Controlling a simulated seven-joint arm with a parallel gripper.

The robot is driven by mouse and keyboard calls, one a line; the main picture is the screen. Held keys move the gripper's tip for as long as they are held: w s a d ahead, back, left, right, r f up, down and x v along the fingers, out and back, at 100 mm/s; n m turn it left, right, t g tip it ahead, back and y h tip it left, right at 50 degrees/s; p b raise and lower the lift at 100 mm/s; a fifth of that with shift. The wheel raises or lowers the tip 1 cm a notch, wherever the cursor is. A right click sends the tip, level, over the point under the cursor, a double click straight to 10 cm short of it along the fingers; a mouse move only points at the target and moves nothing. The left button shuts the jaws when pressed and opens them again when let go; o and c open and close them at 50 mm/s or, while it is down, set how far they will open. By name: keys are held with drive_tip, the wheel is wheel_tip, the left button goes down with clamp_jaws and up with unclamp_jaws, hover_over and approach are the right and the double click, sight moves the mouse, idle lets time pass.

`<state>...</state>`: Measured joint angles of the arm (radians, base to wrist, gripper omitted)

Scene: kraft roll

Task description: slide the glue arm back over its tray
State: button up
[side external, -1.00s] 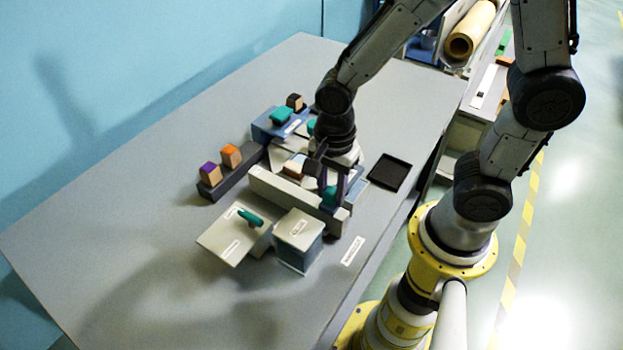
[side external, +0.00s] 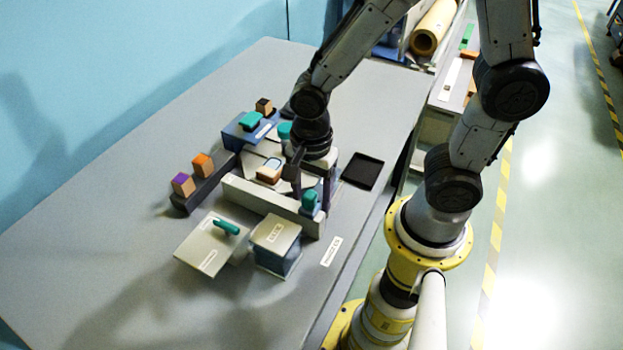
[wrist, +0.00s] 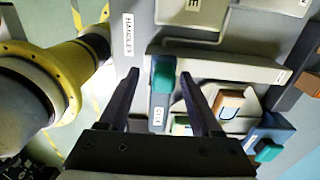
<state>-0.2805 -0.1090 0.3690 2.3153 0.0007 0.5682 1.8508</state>
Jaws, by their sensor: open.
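The glue arm is a grey bar (wrist: 157,112) with a teal handle (wrist: 164,73) and a small label, in the middle of the wrist view. The teal handle also shows in the side view (side external: 309,201), at the right end of a long pale rail (side external: 262,200). My gripper (wrist: 160,72) is open, with one dark finger on each side of the bar and handle. I see a gap on both sides. In the side view my gripper (side external: 296,180) points down just behind the handle. A flat black tray (side external: 363,170) lies to the right; I cannot tell whether it is the glue arm's tray.
A pale box (side external: 276,245) and a plate with a teal grip (side external: 210,252) stand in front of the rail. A dark holder (side external: 205,188) with orange and purple-topped blocks is at left. A blue block (side external: 244,133) is behind. The table's left front is clear.

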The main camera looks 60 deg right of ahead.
wheel_tip(320, 180, up, 14)
drive_tip(key=shift+f, duration=0.15)
drive_tip(key=shift+d, duration=0.1)
idle(0.4)
drive_tip(key=s+d+r+n+t, duration=0.3)
drive_tip(key=s+d+n+t, duration=0.2)
drive_tip(key=n, duration=1.3)
drive_tip(key=shift+s+d+t, duration=0.3)
drive_tip(key=shift+s+d, duration=0.25)
drive_tip(key=shift+d, duration=0.1)
idle(0.9)
